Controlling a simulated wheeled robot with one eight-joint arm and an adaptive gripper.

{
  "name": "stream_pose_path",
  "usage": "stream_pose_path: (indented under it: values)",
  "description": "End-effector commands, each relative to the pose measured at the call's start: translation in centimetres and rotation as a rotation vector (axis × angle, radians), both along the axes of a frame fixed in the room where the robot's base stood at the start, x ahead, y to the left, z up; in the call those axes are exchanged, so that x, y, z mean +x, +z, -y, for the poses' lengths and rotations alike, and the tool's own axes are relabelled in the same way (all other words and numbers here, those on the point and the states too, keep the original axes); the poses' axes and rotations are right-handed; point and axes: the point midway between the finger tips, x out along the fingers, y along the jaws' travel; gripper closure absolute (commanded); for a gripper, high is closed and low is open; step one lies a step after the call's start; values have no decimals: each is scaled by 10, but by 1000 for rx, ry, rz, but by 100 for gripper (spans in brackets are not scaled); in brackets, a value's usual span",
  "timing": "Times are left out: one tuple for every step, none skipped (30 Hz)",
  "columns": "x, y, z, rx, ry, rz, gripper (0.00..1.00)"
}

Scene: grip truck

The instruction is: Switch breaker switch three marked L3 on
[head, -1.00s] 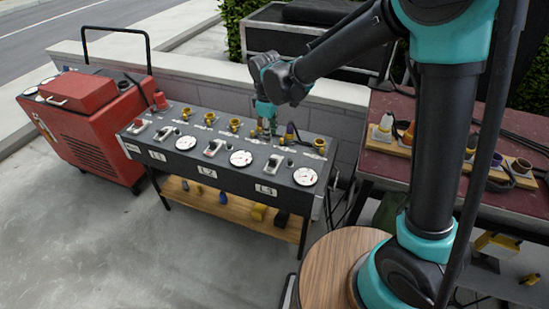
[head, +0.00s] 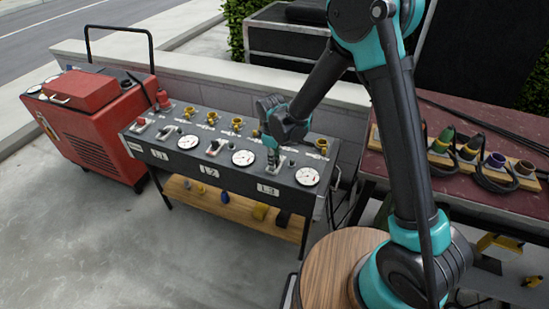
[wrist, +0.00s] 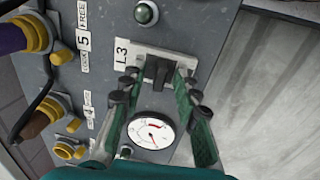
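The breaker switch marked L3 (wrist: 158,70) has a black lever on a light metal plate, seen in the wrist view beside its L3 label (wrist: 122,54). My gripper (wrist: 159,78) is open over it, with one green-padded finger on each side of the lever. I cannot tell whether either finger touches the lever. In the head view my gripper (head: 271,148) is over the right part of the black panel table (head: 226,178), behind the front L3 label (head: 268,190). My gripper and wrist partly hide the L3 switch there.
A round gauge (wrist: 151,132) lies near the switch, between my fingers in the wrist view. A green indicator (wrist: 146,13) sits on its other side. Yellow-collared connectors (wrist: 35,33) line the panel's back. A red machine (head: 93,124) stands left; a red-topped table (head: 455,185) stands right.

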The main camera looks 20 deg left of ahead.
Motion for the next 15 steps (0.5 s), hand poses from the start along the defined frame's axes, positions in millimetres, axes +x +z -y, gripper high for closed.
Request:
stream_pose_path:
  values:
    - [0, 0, 0, 0, 0, 0, 69]
    - [0, 0, 0, 0, 0, 0, 69]
    - [0, 0, 0, 0, 0, 0, 69]
    - [0, 0, 0, 0, 0, 0, 69]
    - [0, 0, 0, 0, 0, 0, 69]
    - [0, 0, 0, 0, 0, 0, 71]
    - [0, 0, 0, 0, 0, 0, 75]
    - [0, 0, 0, 0, 0, 0, 79]
    - [0, 0, 0, 0, 0, 0, 84]
    - [0, 0, 0, 0, 0, 0, 88]
    - [0, 0, 0, 0, 0, 0, 91]
    - [0, 0, 0, 0, 0, 0, 96]
    - [0, 0, 0, 0, 0, 0, 100]
    - [0, 0, 0, 0, 0, 0, 100]
    - [0, 0, 0, 0, 0, 0, 100]
